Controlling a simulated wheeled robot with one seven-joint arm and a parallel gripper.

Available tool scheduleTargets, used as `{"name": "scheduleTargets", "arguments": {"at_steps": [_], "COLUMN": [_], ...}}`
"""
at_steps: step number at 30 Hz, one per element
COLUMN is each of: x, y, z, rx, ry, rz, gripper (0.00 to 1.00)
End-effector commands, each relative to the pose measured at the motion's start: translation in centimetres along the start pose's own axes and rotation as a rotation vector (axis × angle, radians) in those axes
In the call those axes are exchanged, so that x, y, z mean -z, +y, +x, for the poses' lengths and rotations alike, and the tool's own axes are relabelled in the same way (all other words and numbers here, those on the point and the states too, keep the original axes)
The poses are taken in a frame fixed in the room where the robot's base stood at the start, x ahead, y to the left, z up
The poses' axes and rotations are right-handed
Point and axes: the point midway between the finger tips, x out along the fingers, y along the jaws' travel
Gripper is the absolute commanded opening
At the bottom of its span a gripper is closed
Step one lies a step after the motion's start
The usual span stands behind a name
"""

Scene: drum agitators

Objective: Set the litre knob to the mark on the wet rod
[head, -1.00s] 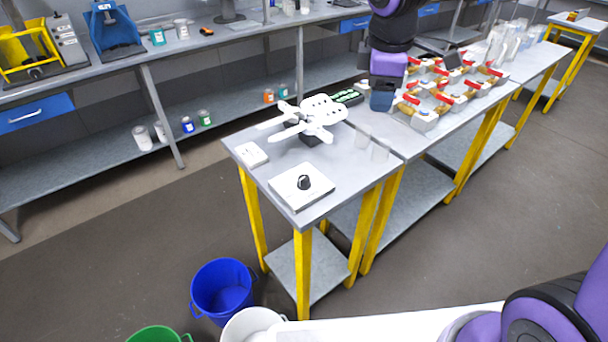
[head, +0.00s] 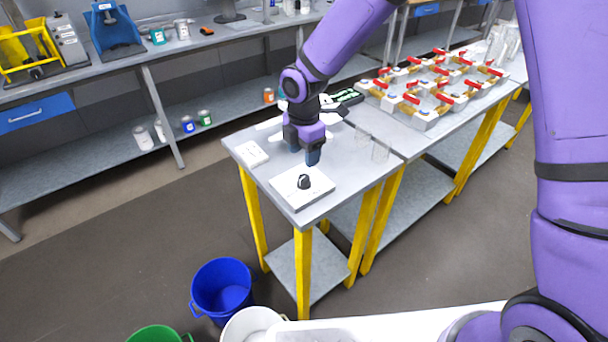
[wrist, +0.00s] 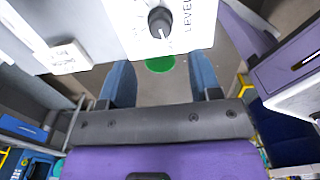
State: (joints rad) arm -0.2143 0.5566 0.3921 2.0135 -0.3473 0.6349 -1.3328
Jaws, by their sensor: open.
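The black litre knob (head: 304,181) stands on a white panel (head: 287,189) near the front of the small table. In the wrist view the knob (wrist: 159,20) has a pale pointer line, and the panel (wrist: 128,38) carries lettering that reads "LEVEL" in part. My gripper (head: 304,158) points down just behind the knob, apart from it. Its two blue fingers (wrist: 163,82) are spread with nothing between them. I cannot make out a wet rod or its mark in these views.
A small white plate (head: 252,154) lies left of the panel. A white rack-like object (head: 270,124) is partly hidden behind my arm. Red-handled valves (head: 430,95) fill the adjoining table. A blue bucket (head: 221,287) stands on the floor.

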Motion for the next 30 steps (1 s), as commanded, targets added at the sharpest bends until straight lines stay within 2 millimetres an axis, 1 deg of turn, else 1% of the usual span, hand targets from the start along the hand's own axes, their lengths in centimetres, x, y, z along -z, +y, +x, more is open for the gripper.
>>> {"name": "scheduleTargets", "arguments": {"at_steps": [1,6,12,18,26,27,29,30], "x": [0.0,0.1,0.0,0.0,0.0,0.0,0.0,0.0], "y": [-0.1,-0.1,-0.1,-0.1,0.0,0.0,0.0,0.0], "z": [1.1,4.1,6.8,7.9,8.0,8.0,8.0,8.0], "rx": [0.004,0.003,0.003,0.001,0.0,0.0,0.0,0.0], "ry": [0.001,0.001,0.001,0.0,0.0,0.0,0.0,0.0], "rz": [0.0,0.001,0.002,0.003,0.003,0.003,0.003,0.003], "gripper": [0.58,0.58,0.58,0.58,0.58,0.53,0.39,0.3]}}
